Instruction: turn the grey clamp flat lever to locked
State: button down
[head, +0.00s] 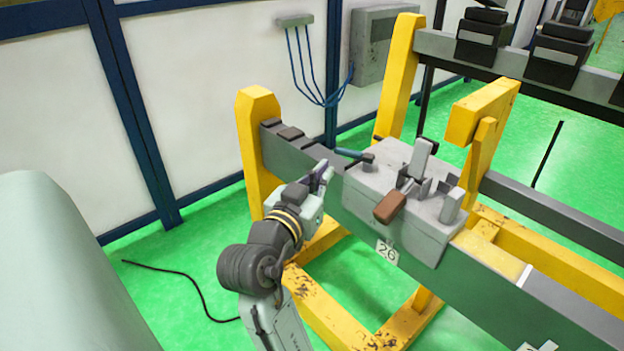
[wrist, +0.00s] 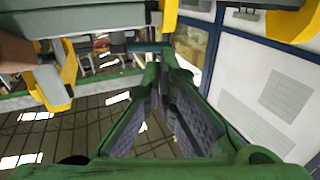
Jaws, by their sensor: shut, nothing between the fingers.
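In the head view a grey clamp block (head: 365,187) sits on the long beam. A flat light-grey lever (head: 421,158) stands up, slightly tilted, from its top. A lever with a brown grip (head: 389,206) points toward the front, and a thin blue-grey bar (head: 352,153) sticks out at the block's left. I cannot tell for sure which lever the task means. My gripper (head: 326,172) is left of the block, just below the thin bar's end. Its green fingers (wrist: 163,62) are shut and empty in the wrist view. A teal bar (wrist: 148,47) shows just beyond the fingertips; contact is unclear.
A yellow post (head: 256,140) rises behind my wrist, and a yellow arm (head: 482,112) stands right of the block. The grey beam (head: 560,300) runs to the lower right. A wall box (head: 380,45) hangs behind. Green floor is open at the left, with a black cable.

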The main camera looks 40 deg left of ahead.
aim_at(336, 153)
jog(key=p+x, duration=0.1)
jog(key=x, duration=0.5)
jog(key=shift+w+a+m+h, duration=0.25)
jog(key=shift+a+m+h, duration=0.3)
jog(key=shift+h, duration=0.35)
jog(key=shift+w+a+f+m+t+h+b, duration=0.15)
jog(key=shift+m+t+h+b, duration=0.1)
jog(key=shift+m+h, duration=0.3)
jog(key=shift+w+a+r+m+t+h+b, duration=0.1)
jog(key=shift+w+m+t+h+b, duration=0.15)
jog(key=shift+h, duration=0.4)
jog(key=shift+w+a+b, duration=0.15)
jog(key=shift+w+b, duration=0.25)
jog(key=shift+w, duration=0.05)
